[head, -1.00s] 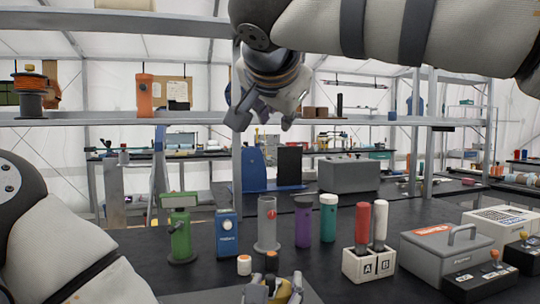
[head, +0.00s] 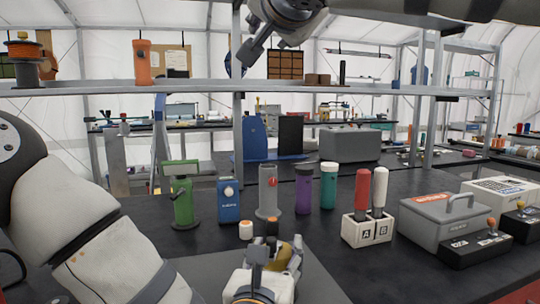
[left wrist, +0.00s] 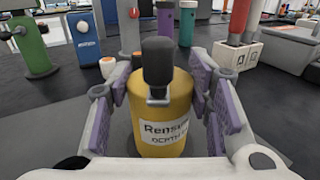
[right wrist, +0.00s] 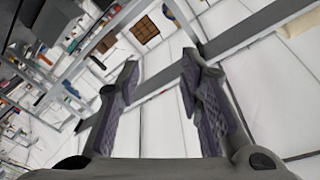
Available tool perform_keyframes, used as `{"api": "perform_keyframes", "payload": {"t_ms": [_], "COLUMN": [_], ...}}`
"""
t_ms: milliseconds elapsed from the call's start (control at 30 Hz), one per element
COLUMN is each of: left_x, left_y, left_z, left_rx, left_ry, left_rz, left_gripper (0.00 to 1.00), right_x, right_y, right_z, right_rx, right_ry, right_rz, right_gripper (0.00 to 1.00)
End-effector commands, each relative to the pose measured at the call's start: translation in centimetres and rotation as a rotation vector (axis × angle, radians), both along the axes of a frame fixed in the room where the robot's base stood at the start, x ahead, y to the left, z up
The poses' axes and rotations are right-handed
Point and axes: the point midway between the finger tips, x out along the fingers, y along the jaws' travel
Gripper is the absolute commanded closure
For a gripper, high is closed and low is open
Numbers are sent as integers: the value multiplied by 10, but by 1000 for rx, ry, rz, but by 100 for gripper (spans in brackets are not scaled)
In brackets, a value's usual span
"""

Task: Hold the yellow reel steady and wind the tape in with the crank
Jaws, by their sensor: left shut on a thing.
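The yellow reel (left wrist: 162,115) stands upright between the pads of my left gripper (left wrist: 163,98) in the left wrist view. It has a white label, partly cut off, and a black crank knob (left wrist: 158,60) on its top. My left gripper is shut on the reel's sides. In the head view my left gripper (head: 268,268) is low in the middle and hides most of the reel. My right gripper (head: 247,52) is high above the bench, well away from the reel. In the right wrist view it (right wrist: 158,78) is open with nothing between its fingers.
Behind the reel stand a green device (head: 183,203), a blue box (head: 229,205), a grey cylinder (head: 268,198), and purple (head: 303,190) and teal (head: 328,187) cylinders. A white A/B holder (head: 367,230) and a grey case (head: 440,222) are to the right. A shelf (head: 200,88) crosses behind.

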Motion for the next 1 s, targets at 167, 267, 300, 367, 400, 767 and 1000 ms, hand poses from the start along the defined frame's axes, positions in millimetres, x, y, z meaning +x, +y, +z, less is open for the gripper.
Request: {"api": "perform_keyframes", "payload": {"t_ms": [167, 267, 300, 367, 400, 767, 1000], "left_x": [0, 0, 0, 0, 0, 0, 0], "left_y": [0, 0, 0, 0, 0, 0, 0], "left_z": [-1, -1, -1, -1, -1, -1, -1], "left_rx": [1, 1, 1, 1, 1, 0, 0], "left_ry": [3, 3, 3, 3, 3, 2, 2], "left_rz": [-2, -2, -1, -1, -1, 0, 0], "left_gripper": [100, 100, 100, 100, 100, 100, 100], "right_x": [-7, -44, -62, -88, -103, -115, -97], "right_y": [-6, 3, 8, 15, 19, 15, 6], "right_z": [-80, -137, -155, -174, -183, -246, -294], "right_rx": [-73, -184, -232, -300, -339, -418, -414], "right_ry": [403, 728, 846, 997, 1075, 1224, 1220], "right_rz": [-210, -251, -244, -218, -196, -143, -144], "right_gripper": [66, 66, 66, 66, 66, 66, 66]}}
